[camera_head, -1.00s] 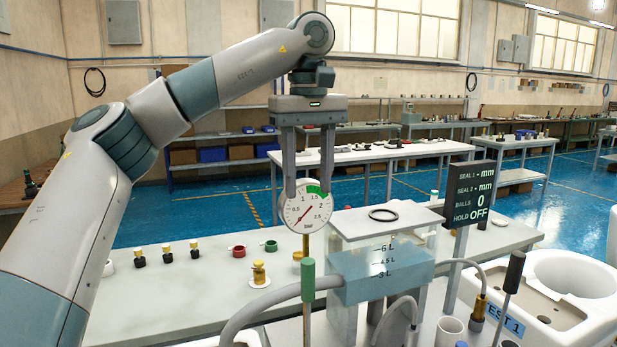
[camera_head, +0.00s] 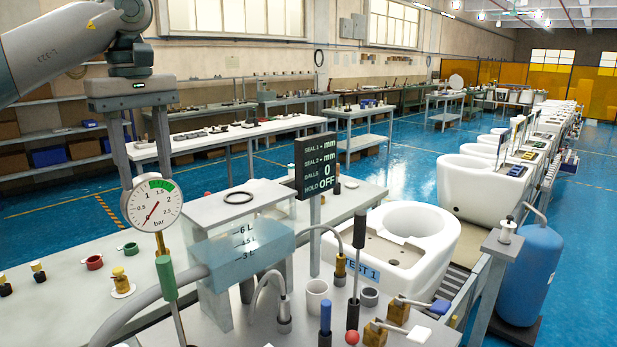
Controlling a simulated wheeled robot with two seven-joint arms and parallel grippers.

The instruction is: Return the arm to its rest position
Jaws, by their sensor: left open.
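My left gripper (camera_head: 143,179) hangs at the upper left of the head view with its fingers pointing down. Its two fingers are apart with nothing seen between them. The round pressure gauge (camera_head: 152,204) stands on its stem just below and in front of the fingertips, and its dial covers part of them. Whether the fingers touch the gauge I cannot tell. My left arm (camera_head: 55,50) comes in from the upper left edge. My right gripper is not in view.
A clear tank (camera_head: 240,255) with litre marks stands beside a display post (camera_head: 315,166). White toilets (camera_head: 392,240) line a conveyor at the right, near a blue cylinder (camera_head: 527,275). Levers with green and black handles rise in front. Blue floor (camera_head: 410,175) is open behind.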

